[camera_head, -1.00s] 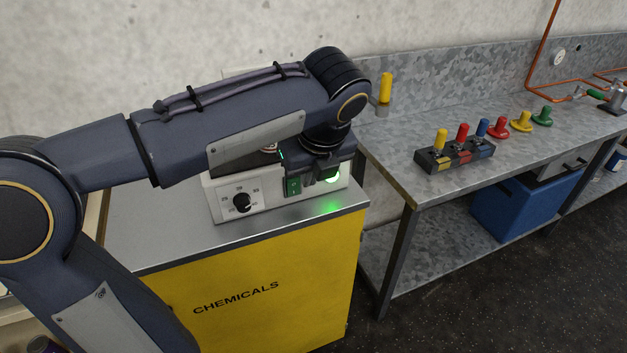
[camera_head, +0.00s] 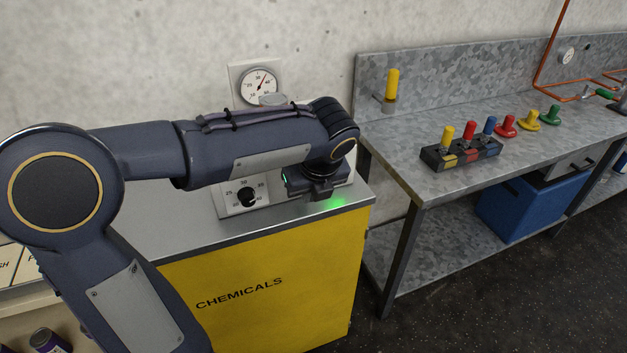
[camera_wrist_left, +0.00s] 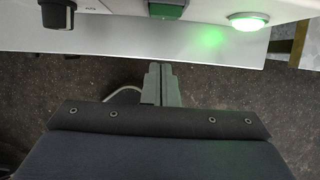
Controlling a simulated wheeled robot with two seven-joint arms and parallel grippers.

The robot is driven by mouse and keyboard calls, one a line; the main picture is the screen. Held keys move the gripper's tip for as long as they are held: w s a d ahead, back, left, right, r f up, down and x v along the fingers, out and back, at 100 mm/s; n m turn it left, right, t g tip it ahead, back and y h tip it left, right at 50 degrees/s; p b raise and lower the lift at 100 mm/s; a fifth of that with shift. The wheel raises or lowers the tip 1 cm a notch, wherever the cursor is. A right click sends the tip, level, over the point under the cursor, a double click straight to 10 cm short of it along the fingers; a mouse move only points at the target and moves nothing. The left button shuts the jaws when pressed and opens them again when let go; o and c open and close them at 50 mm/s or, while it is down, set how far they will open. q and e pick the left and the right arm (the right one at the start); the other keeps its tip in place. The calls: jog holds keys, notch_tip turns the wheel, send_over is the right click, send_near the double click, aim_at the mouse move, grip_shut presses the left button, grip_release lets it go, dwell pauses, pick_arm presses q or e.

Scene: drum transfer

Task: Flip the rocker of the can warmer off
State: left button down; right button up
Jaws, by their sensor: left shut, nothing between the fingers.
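The can warmer (camera_head: 231,205) is a white box with a black dial on top of the yellow cabinet. Its front also shows along the top of the left wrist view (camera_wrist_left: 205,10). The green rocker (camera_wrist_left: 166,10) is partly cut off by that view's top edge, so its tilt cannot be told. The round lamp (camera_wrist_left: 248,21) glows green. My left gripper (camera_head: 322,194) is in front of the warmer's right half and hides the rocker in the head view. Its fingers (camera_wrist_left: 161,68) are together and empty, below the rocker in the wrist view, apart from it.
The yellow cabinet (camera_head: 290,290) marked CHEMICALS stands under the warmer. A gauge (camera_head: 259,86) is on the wall behind. A metal bench (camera_head: 420,190) to the right bears a block with coloured handles (camera_head: 461,156). A blue bin (camera_head: 520,205) sits below the bench.

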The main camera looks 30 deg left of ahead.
pick_arm(q)
jog(key=shift+w+a+r+p, duration=0.2)
jog(key=shift+w+a+p, duration=0.2)
jog(key=shift+w+a, duration=0.9)
jog(key=shift+a, duration=0.2)
jog(key=p, duration=0.3)
jog(key=shift+w+a+r+g+h+p, duration=0.3)
jog(key=shift+a+r+h+p, duration=0.05)
jog(key=shift+h, duration=0.05)
jog(key=shift+f, duration=0.2)
jog(key=shift+r+p, duration=0.7)
jog(key=shift+r, duration=0.15)
jog(key=shift+d, duration=0.15)
